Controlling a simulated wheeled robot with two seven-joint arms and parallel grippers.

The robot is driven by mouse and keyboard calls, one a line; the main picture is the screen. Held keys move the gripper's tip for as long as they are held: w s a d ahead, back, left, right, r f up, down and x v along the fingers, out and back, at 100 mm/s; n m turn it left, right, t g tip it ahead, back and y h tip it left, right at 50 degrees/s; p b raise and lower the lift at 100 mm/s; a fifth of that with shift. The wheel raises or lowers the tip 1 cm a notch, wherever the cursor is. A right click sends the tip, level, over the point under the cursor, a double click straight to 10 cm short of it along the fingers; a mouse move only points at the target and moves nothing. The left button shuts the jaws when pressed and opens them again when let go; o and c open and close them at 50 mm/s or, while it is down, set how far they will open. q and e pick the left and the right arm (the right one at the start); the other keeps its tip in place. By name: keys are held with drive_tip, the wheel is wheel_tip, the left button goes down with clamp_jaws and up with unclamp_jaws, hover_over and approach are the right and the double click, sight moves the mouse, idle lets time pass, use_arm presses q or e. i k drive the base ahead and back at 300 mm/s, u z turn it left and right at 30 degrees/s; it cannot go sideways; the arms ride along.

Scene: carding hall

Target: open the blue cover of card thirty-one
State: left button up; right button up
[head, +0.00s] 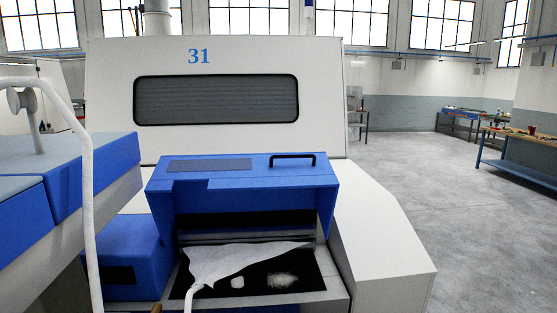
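Card thirty-one (110,110) is a large white machine with a blue "31" above a dark ribbed window. Its blue cover (225,180) sits low at the front, its sloping top facing up, with a dark gap and rollers under its front edge. A black bar handle (293,156) stands on the cover's top, right of the middle. A flat dark panel (210,165) lies on the top's left part. Nothing touches the handle. Neither of my grippers shows in the head view.
A white fibre web (235,261) narrows to the lower left below the cover, with fluff on a black plate (310,284). A curved white tube (86,180) and blue-topped machine (95,175) stand left. Grey floor (430,190) is open at right, before workbenches (530,155).

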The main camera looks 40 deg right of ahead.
sight(241, 182)
drive_tip(key=z, duration=1.1)
drive_tip(key=k, duration=0.1)
